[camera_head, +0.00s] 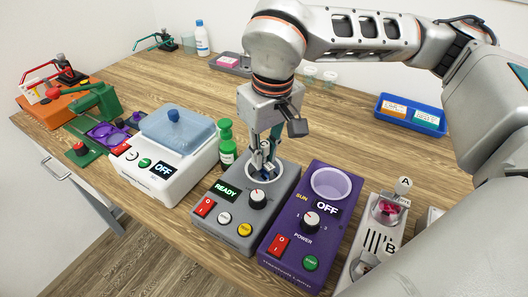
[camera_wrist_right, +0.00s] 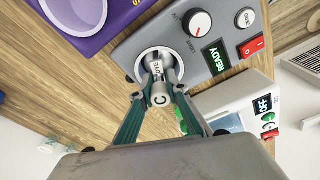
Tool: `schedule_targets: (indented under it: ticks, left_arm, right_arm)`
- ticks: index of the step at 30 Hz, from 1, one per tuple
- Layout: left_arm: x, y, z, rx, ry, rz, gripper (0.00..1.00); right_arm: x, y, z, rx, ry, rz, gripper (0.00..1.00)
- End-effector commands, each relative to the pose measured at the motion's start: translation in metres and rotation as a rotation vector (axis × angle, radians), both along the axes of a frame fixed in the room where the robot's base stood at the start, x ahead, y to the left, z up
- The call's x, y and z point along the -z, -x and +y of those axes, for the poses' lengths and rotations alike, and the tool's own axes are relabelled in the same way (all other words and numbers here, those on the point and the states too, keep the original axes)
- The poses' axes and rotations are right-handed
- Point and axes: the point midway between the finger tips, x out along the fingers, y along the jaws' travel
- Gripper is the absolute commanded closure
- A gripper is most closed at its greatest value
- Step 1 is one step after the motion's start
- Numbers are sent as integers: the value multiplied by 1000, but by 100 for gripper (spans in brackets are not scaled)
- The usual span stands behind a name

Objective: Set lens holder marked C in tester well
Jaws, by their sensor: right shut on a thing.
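The grey tester (camera_head: 238,222) shows READY on its display, and its round well (camera_head: 250,176) is at the back of its top. My right gripper (camera_head: 263,163) points down at the well. In the right wrist view my right gripper (camera_wrist_right: 161,84) is shut on the lens holder marked C (camera_wrist_right: 158,99), a pale grey piece with a round C tag. The holder's far end lies within the ring of the well (camera_wrist_right: 147,62); I cannot tell how deep it sits. My left gripper is not in view.
A purple device (camera_head: 292,238) reading OFF stands close right of the tester. A rack (camera_head: 376,238) with holders A and B is further right. A blue tray (camera_head: 411,113) lies behind.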

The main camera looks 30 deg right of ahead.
Motion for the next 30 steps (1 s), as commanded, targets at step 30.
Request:
schedule_targets:
  ticks: [30]
  left_arm:
    - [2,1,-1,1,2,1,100]
  right_arm:
    - [6,0,0,0,0,0,60]
